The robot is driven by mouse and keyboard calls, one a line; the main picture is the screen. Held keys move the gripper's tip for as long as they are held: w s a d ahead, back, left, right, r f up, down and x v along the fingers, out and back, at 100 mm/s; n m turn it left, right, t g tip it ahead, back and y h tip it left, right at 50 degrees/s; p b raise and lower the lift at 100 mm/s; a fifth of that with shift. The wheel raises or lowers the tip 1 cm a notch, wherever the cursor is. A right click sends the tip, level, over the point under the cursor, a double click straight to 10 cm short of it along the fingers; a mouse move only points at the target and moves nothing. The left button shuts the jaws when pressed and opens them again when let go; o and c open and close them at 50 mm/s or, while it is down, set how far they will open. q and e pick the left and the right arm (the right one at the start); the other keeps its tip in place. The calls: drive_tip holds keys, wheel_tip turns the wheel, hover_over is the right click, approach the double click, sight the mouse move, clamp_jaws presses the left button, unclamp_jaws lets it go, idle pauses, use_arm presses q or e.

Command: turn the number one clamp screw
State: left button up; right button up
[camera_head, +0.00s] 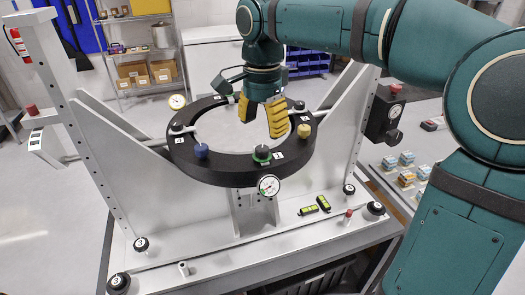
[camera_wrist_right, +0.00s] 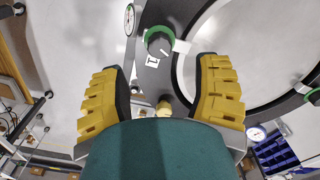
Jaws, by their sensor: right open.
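The black ring (camera_head: 225,172) of the fixture carries several knobs and small white number labels. A dark clamp screw with a green collar (camera_head: 262,153) sits at the ring's front, above a dial gauge (camera_head: 269,185). In the right wrist view a green-collared screw (camera_wrist_right: 159,41) stands beside a label reading 1, ahead of my fingers; I take it to be the same screw. My right gripper (camera_head: 262,116) is open and empty, above the ring's opening and apart from the screw. Its yellow fingers also show in the wrist view (camera_wrist_right: 160,68).
A blue knob (camera_head: 201,150) and a yellow knob (camera_head: 303,130) stand on the ring. White slanted uprights (camera_head: 110,155) flank it. A black box (camera_head: 383,115) is on the right upright. Shelves (camera_head: 135,50) stand behind.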

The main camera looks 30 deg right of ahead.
sight(263, 148)
wheel_tip(263, 148, down, 6)
drive_tip(key=shift+f+b, duration=0.2)
drive_tip(key=shift+b, duration=0.35)
clamp_jaws()
